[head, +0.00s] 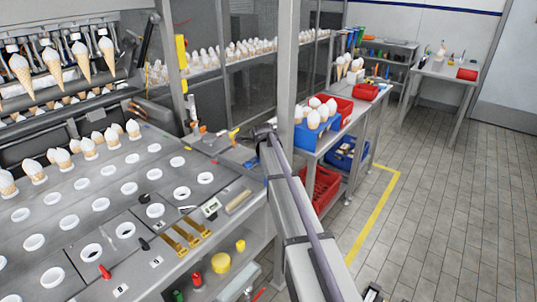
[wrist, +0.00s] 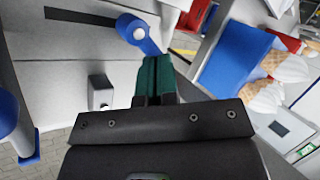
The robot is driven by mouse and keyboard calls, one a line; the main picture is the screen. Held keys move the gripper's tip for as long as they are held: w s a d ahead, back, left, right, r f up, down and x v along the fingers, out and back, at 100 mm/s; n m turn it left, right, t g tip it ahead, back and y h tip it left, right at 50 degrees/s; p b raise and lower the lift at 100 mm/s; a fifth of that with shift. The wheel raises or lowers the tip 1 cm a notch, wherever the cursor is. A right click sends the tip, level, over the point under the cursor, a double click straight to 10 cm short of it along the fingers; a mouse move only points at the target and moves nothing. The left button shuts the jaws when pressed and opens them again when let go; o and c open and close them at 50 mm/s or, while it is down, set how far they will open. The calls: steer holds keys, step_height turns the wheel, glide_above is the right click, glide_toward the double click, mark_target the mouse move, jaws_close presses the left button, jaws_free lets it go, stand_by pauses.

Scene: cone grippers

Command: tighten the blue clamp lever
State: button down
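A blue lever (wrist: 133,24) with a pale round pivot cap is on a light grey metal surface at the top middle of the wrist view. My gripper (wrist: 155,60) shows there with two teal fingers close together, only a thin dark line between them. The fingertips are at the lower end of the lever and overlap it in the picture; I cannot tell whether they touch it. No lever part shows between the fingers. I cannot make out the lever or the fingertips clearly in the head view.
Another blue rounded part (wrist: 8,112) stands at the wrist view's left edge. A small metal block (wrist: 100,92) sits left of the fingers. A blue crate (wrist: 228,55) with ice cream cones is at the right. In the head view, a cone tray table (head: 105,190) fills the left; tiled floor (head: 450,215) is clear.

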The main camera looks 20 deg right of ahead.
steer(key=shift+w+d, duration=0.25)
steer(key=shift+w, duration=0.6)
stand_by(0.6)
